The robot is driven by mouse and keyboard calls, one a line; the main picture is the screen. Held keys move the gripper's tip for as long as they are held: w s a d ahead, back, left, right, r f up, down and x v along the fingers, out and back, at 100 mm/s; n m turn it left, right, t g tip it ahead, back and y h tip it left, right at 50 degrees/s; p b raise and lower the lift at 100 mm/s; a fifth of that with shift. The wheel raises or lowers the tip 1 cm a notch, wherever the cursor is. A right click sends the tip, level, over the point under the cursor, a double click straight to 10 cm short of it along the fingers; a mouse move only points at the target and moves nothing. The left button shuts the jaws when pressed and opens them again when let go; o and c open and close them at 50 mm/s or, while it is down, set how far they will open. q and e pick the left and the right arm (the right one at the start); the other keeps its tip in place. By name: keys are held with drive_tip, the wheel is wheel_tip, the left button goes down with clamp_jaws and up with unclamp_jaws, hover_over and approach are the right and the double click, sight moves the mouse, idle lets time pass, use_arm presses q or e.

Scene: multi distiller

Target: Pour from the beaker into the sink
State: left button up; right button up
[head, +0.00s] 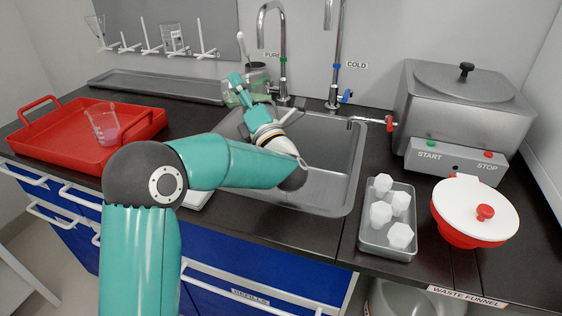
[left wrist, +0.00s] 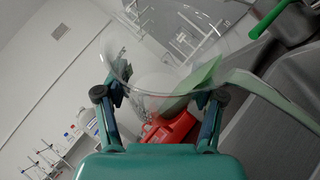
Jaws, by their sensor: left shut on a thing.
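My left gripper (head: 240,84) reaches over the back left of the sink (head: 325,185). It is shut on a clear glass beaker (head: 231,98), partly hidden behind the fingers in the head view. In the left wrist view the fingers grip the beaker (left wrist: 125,65) from both sides, and it is tilted. Green liquid (left wrist: 195,82) lies along its lower side. A pale green band (left wrist: 265,92) runs from it towards the grey sink area and looks like poured liquid. My right gripper is not in view.
A red tray (head: 60,150) at left holds a beaker of pink liquid (head: 104,126). Two taps (head: 281,60) stand behind the sink. At right are a metal bath (head: 465,105), a tray of white pieces (head: 372,243) and a white-lidded red funnel (head: 475,205).

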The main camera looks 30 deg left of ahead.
sight(248, 74)
use_arm(q)
drive_tip(key=shift+w+d+r+m+p, duration=0.2)
drive_tip(key=shift+d+r+m+p, duration=0.25)
drive_tip(key=shift+p, duration=0.35)
drive_tip(key=shift+m+t, duration=0.35)
drive_tip(key=shift+t, duration=0.15)
drive_tip(key=shift+w+d+r+m+t+b, duration=0.1)
drive_tip(key=shift+d+r+m+t+b, duration=0.05)
drive_tip(key=shift+r+m+t+b, duration=0.75)
drive_tip(key=shift+w+d+r+m+b, duration=0.15)
drive_tip(key=shift+m+b, duration=0.15)
drive_tip(key=shift+m, duration=0.3)
drive_tip(key=shift+r, duration=0.1)
